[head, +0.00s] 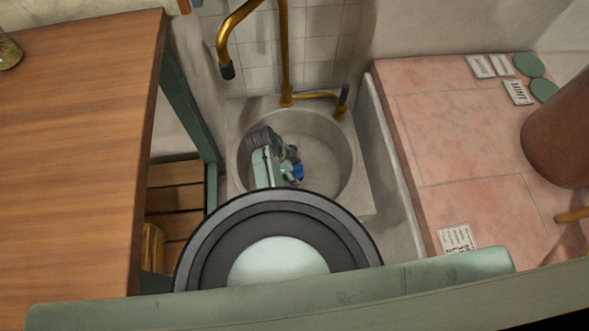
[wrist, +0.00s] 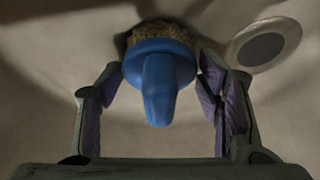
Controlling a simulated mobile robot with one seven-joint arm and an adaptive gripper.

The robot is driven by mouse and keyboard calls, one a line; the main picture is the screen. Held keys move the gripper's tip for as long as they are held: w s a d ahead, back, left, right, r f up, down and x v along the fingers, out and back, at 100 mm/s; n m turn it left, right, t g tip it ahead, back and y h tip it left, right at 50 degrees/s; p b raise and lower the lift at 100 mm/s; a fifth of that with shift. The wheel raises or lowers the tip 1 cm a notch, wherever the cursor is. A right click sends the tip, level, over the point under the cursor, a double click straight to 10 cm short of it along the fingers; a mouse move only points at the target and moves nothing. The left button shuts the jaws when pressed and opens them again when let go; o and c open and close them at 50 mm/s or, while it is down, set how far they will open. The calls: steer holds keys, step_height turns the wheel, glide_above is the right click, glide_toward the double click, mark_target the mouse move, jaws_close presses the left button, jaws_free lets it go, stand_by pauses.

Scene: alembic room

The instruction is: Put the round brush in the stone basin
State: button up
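The stone basin (head: 330,138) is a round, pale bowl in a square block below the brass tap. My gripper (head: 291,158) is down inside the bowl. The round brush has a blue knob and a blue collar over tan bristles. In the wrist view the brush (wrist: 160,80) is between the two fingers, bristles against the basin's surface and knob toward me. The fingers (wrist: 160,70) are spread, with gaps visible on both sides of the brush. In the head view only a blue part of the brush (head: 297,172) shows; my arm and gripper hide the rest.
A dark round drain (wrist: 264,48) lies right of the brush. A brass tap (head: 285,70) rises behind the basin. A wooden table (head: 80,130) stands left. A pink tiled counter (head: 455,140) with a brown pot (head: 560,130), green discs and labels is at right.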

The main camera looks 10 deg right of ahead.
steer(key=shift+o, duration=0.7)
steer(key=shift+r, duration=0.15)
steer(key=shift+r, duration=0.25)
steer(key=v, duration=1.1)
steer(key=shift+a+r+b, duration=0.15)
steer(key=shift+r+b, duration=0.15)
steer(key=shift+r, duration=0.05)
